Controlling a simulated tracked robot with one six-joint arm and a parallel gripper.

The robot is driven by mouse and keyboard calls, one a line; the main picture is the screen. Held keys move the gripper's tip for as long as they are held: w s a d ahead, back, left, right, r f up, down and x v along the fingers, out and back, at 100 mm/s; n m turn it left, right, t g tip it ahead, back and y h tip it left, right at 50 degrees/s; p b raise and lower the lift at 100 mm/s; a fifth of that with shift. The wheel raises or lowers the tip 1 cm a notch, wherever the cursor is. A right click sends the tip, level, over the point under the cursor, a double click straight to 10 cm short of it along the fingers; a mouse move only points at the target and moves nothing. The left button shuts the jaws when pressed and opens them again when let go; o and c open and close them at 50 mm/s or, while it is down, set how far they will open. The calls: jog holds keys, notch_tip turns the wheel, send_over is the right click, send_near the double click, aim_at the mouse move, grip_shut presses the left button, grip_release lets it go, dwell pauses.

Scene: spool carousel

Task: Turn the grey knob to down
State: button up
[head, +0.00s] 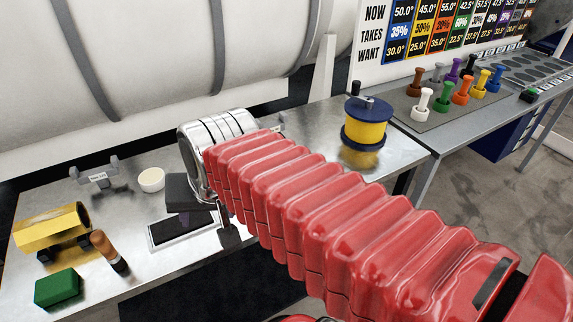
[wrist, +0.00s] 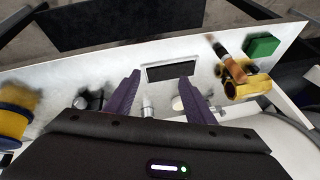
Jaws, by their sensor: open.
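A small grey knob-like piece (head: 438,73) stands upright among several coloured ones on a grey mat at the right in the head view. I cannot tell for sure that it is the task's knob, or which way it is set. My gripper (head: 205,215) is far to its left, above the metal bench by a black-topped pad (head: 180,228). In the wrist view my gripper (wrist: 158,92) has its two purple fingers apart with nothing held. A small silvery piece (wrist: 147,108) shows beyond them.
A yellow spool with blue flanges (head: 366,130) stands on the bench right of my arm. A white bowl (head: 151,179), yellow holder (head: 50,228), brown-and-black cylinder (head: 108,250) and green block (head: 58,288) lie left. A large white tank (head: 150,50) runs behind.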

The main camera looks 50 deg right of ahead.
jog(key=w+d+f+m, duration=0.1)
jog(key=w+d+m, duration=0.1)
jog(key=d+m, duration=1.4)
jog(key=w+d+f+m, duration=0.1)
jog(key=w+d+m, duration=0.2)
jog(key=d+m, duration=1.3)
jog(key=shift+d+m+g+h, duration=0.2)
jog(key=shift+m+g+h, duration=0.2)
jog(key=shift+m, duration=0.3)
jog(key=shift+f, duration=0.1)
jog(key=x, duration=1.3)
jog(key=shift+w+f, duration=0.2)
jog(key=shift+f, duration=0.15)
jog(key=shift+c, duration=0.4)
